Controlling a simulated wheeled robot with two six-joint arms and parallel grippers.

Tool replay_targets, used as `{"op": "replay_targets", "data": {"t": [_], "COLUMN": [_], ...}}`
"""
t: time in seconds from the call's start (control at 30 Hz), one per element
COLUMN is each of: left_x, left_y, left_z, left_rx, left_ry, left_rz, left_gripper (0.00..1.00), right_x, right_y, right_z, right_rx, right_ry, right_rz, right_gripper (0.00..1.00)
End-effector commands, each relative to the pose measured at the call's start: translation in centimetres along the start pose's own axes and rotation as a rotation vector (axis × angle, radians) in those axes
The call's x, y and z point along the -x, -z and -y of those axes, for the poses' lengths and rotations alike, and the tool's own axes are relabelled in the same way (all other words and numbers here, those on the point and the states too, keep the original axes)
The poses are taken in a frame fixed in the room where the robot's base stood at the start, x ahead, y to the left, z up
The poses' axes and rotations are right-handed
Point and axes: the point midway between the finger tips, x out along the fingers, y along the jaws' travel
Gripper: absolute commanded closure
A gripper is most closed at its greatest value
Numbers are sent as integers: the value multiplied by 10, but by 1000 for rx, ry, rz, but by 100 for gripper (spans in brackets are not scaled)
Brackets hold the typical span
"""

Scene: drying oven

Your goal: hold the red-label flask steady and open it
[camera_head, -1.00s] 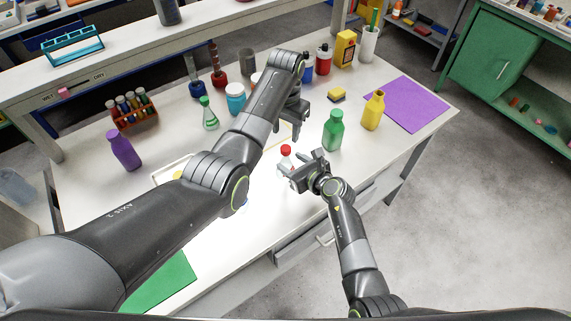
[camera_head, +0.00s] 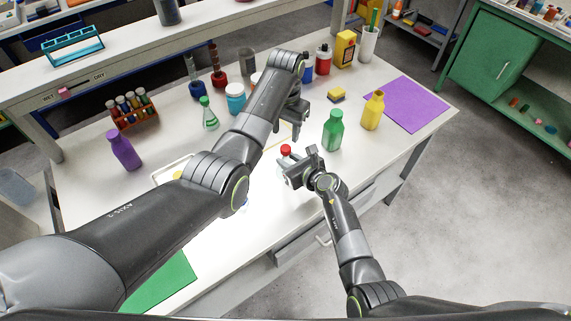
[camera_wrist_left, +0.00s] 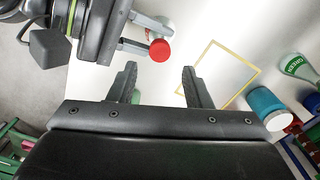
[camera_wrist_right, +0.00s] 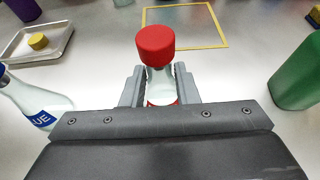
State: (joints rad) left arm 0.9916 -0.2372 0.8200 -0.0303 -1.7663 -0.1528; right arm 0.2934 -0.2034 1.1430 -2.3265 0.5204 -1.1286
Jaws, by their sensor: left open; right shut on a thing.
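The red-label flask is a clear flask with a red cap (camera_wrist_right: 156,45) and a red label low on its body, seen in the right wrist view. Its red cap also shows in the head view (camera_head: 286,150) and the left wrist view (camera_wrist_left: 160,50). The cap is on and the flask stands upright. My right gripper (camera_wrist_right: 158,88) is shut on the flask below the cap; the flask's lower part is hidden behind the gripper. My left gripper (camera_wrist_left: 160,75) is open and empty, above the table near the flask; its fingers point toward the table with the cap beyond them.
A yellow square outline (camera_wrist_right: 185,26) lies on the table behind the flask. A blue-label flask (camera_wrist_right: 32,105) stands left of my right gripper. A green bottle (camera_head: 333,130) and a yellow bottle (camera_head: 373,111) stand to the right. A tray (camera_wrist_right: 40,42) lies at the left.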

Motion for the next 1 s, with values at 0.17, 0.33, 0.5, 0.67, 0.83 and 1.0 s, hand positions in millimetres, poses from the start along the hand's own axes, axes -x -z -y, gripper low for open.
{"op": "replay_targets", "data": {"t": [0.17, 0.33, 0.5, 0.67, 0.83, 1.0], "left_x": [0, 1, 7, 18, 31, 41], "left_y": [0, 0, -4, -14, -28, -40], "left_z": [0, 1, 5, 11, 16, 19], "left_rx": [0, -11, -68, -164, -268, -346], "left_ry": [0, -7, -40, -74, -87, -83], "left_rz": [0, -13, -77, -176, -279, -351], "left_gripper": [55, 48, 48, 48, 48, 48], "right_x": [0, 0, 0, 0, 0, 0], "right_y": [0, 0, 0, 1, 1, 1], "right_z": [0, 0, 0, 0, 0, 0], "right_rx": [0, 0, 0, 0, -1, -1], "right_ry": [0, 0, 0, 0, 0, -1], "right_rz": [0, -1, -1, -1, -1, -1], "right_gripper": [100, 100, 100, 100, 100, 100]}}
